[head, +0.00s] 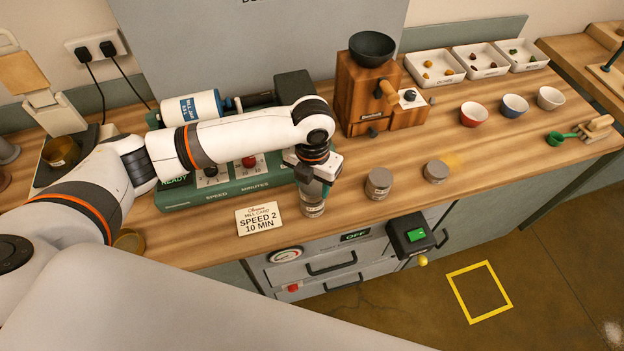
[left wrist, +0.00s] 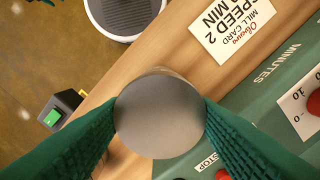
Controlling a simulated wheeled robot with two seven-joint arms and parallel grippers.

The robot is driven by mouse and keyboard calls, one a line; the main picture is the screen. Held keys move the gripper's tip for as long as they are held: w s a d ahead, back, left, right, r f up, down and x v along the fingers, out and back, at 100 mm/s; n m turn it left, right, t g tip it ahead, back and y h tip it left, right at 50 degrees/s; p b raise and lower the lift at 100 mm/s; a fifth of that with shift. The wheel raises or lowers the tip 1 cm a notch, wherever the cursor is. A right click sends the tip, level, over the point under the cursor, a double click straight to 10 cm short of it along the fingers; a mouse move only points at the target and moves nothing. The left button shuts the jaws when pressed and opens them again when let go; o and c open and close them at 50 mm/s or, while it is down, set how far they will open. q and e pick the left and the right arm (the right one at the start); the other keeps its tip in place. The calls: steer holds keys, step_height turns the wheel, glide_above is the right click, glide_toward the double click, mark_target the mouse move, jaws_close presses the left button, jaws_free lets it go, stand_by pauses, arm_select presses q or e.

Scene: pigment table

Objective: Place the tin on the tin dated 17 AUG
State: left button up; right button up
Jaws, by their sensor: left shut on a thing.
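My left gripper (head: 314,180) points down at the front of the bench, its green fingers shut on a grey metal tin (head: 312,198). In the left wrist view, the tin's round plain lid (left wrist: 160,115) sits between both fingers (left wrist: 160,125). I cannot tell whether the held tin touches the bench or anything below it. A second grey tin (head: 379,184) stands to its right, and a third, lower-looking tin (head: 436,171) stands farther right. No date is readable on any tin. My right gripper is not in view.
A mill card (head: 260,219) lies left of the held tin, in front of the green mill (head: 190,195). A wooden grinder (head: 358,95) stands behind the tins. Bowls (head: 474,114) and white trays (head: 434,67) are at the back right. A green-switch box (head: 411,236) juts from the bench front.

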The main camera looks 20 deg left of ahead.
mark_target(312, 184)
arm_select(q)
steer(key=shift+f, duration=0.35)
steer(key=o, duration=1)
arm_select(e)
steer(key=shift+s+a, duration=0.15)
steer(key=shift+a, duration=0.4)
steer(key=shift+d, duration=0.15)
arm_select(q)
steer(key=shift+r, duration=0.25)
step_height(312, 184, up, 12)
steer(key=b, duration=0.3)
steer(key=shift+f, duration=0.1)
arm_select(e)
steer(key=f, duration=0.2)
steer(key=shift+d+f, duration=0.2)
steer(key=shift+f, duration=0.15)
arm_select(q)
steer(key=shift+f, duration=0.1)
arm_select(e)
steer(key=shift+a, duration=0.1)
